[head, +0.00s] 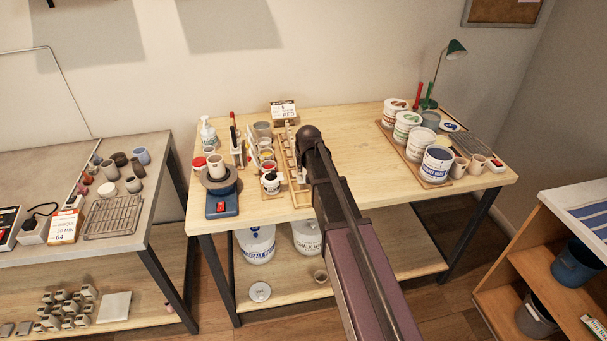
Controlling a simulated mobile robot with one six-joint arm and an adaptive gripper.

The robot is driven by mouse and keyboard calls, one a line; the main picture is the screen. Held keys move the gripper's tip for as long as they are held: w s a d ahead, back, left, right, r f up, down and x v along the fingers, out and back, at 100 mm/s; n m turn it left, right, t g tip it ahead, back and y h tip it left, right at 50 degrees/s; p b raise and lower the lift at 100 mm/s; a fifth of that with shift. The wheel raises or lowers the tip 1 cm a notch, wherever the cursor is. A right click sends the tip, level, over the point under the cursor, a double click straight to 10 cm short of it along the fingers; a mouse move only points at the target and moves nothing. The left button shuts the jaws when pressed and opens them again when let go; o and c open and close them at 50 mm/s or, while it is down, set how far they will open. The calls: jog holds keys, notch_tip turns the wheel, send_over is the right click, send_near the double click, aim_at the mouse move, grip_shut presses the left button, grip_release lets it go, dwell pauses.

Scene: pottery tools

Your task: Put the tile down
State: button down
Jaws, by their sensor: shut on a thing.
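My arm reaches over the middle of the light wooden table (365,150), ending in a dark rounded wrist joint. My gripper is hidden behind this joint and the arm links, so its fingers do not show. No tile can be made out in a grip. A narrow wooden rack (297,190) stands just left of the arm, with small pale pieces in it. These may be tiles, but they are too small to tell. The arm covers part of the rack.
Glaze tubs (436,165) line a wooden board at the right. A blue scale (222,204) carrying a dark bowl, a soap bottle (208,133) and small paint pots crowd the left. Clear tabletop lies between the arm and the tubs. A desk lamp (455,49) stands at the back right.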

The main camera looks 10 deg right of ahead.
aim_at(301, 175)
jog(key=shift+w+a, duration=0.15)
jog(key=shift+w, duration=0.35)
jog(key=shift+w+a+f+b, duration=0.1)
jog(key=shift+w+f+b, duration=0.1)
jog(key=shift+f+b, duration=0.1)
jog(key=shift+s+f+b, duration=0.1)
jog(key=shift+f+b, duration=1.4)
jog(key=shift+f, duration=0.15)
jog(key=c, duration=0.7)
grip_release()
jog(key=shift+r, duration=0.2)
jog(key=p+v, duration=1.1)
jog(key=v, duration=0.1)
